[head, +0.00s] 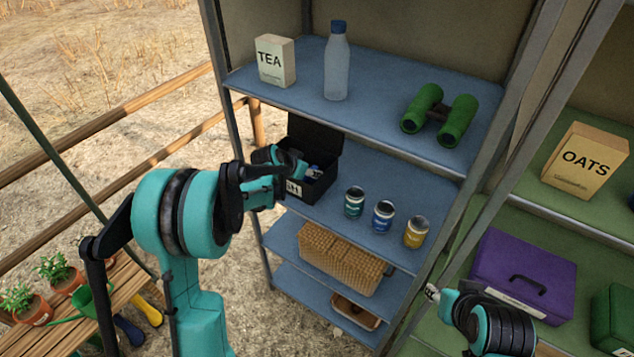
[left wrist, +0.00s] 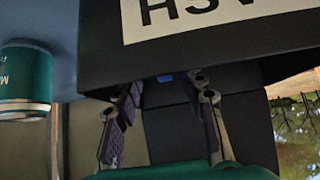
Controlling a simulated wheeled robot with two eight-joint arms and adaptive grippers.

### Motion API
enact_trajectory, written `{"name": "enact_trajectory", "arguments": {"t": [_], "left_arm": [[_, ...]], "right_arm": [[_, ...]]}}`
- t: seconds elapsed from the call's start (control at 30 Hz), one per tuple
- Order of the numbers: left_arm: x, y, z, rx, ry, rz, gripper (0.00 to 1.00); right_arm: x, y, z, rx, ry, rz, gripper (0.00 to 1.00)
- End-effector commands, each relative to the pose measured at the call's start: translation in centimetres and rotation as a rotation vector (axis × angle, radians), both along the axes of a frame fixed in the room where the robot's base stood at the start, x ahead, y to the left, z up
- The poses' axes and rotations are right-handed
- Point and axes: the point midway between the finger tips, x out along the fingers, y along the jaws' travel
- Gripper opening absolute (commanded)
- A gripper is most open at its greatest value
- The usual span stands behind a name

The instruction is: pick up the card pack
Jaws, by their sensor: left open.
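A black box (head: 318,190) with its lid standing open sits on the middle blue shelf; its white label shows partly as "SH". The left wrist view shows the same box (left wrist: 100,62) and its label upside down. My left gripper (head: 305,172) reaches into the box opening. In the left wrist view my left gripper (left wrist: 168,92) is open, its two fingers apart with nothing clearly between them. A small blue patch (left wrist: 165,77) shows inside the box beyond the fingertips; I cannot tell whether it is the card pack. My right gripper (head: 434,293) is low at the right, small and unclear.
Several jars (head: 383,215) stand right of the box on the same shelf; one green jar (left wrist: 25,80) shows in the left wrist view. The shelf above holds a tea box (head: 276,62), a bottle (head: 337,65) and green binoculars (head: 440,114). A basket (head: 340,257) is below.

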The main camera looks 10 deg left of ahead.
Motion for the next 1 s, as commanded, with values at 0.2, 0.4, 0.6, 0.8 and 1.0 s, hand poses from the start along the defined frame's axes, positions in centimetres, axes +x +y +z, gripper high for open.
{"name": "enact_trajectory", "arguments": {"t": [0.2,0.4,0.6,0.8,1.0], "left_arm": [[1.5,-0.5,-1.6,0.001,0.001,-0.001,0.41],[3.7,-1.1,-3.8,0.0,0.001,-0.001,0.41],[4.6,-1.4,-4.5,0.0,0.001,0.0,0.41],[4.6,-1.4,-4.4,0.0,0.001,0.0,0.22],[4.6,-1.4,-4.4,0.0,0.001,0.0,0.0]], "right_arm": [[0.0,0.0,-1.0,0.0,0.0,0.0,0.4],[0.0,0.0,-2.5,0.0,0.0,0.0,0.4],[0.0,0.0,-2.8,0.0,0.0,0.0,0.4],[0.0,0.0,-2.7,0.0,0.0,0.0,0.4],[0.0,0.0,-2.7,0.0,0.0,0.0,0.4]]}}
